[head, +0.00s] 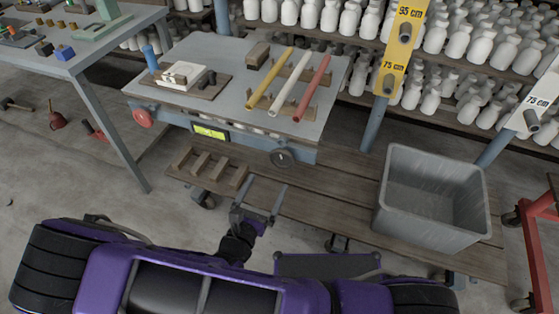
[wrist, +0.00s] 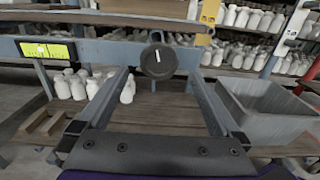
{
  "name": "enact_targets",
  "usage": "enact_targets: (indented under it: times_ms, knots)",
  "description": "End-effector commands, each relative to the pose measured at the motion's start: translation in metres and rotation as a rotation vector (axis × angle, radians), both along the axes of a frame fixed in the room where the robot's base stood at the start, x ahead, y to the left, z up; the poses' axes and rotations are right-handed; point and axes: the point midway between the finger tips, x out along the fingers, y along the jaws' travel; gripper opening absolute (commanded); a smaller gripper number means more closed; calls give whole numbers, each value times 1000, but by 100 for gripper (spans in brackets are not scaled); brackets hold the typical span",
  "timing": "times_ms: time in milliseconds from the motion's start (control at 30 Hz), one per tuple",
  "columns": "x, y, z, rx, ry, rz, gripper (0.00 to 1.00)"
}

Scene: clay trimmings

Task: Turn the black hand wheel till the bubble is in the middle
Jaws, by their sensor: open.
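The black hand wheel (head: 281,158) is on the front edge of the grey worktable, right of its middle. In the wrist view the wheel (wrist: 157,62) shows face-on with a pale mark, a little beyond and between my fingertips. The yellow-green level (head: 210,133) is on the same front edge, left of the wheel; it also shows in the wrist view (wrist: 46,51). Its bubble is too small to place surely. My gripper (head: 264,188) is open and empty, below and in front of the wheel, apart from it.
A red knob (head: 143,117) is on the table front at the left. The worktable (head: 222,83) carries yellow, white and red rods. A grey bin (head: 432,200) stands at right on a low plank deck, with a wooden rack (head: 208,172) at left. Bottle shelves are behind.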

Motion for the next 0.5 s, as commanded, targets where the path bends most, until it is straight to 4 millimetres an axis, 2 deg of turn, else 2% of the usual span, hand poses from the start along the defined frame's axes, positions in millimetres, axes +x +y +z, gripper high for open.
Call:
enact_targets:
  times_ms: [100, 300, 500]
  knots:
    - [26, -10, -1, -2, -2, -3, 100]
    - [64, -24, -1, 0, -1, -3, 100]
    - [88, -32, -1, 1, 0, -2, 100]
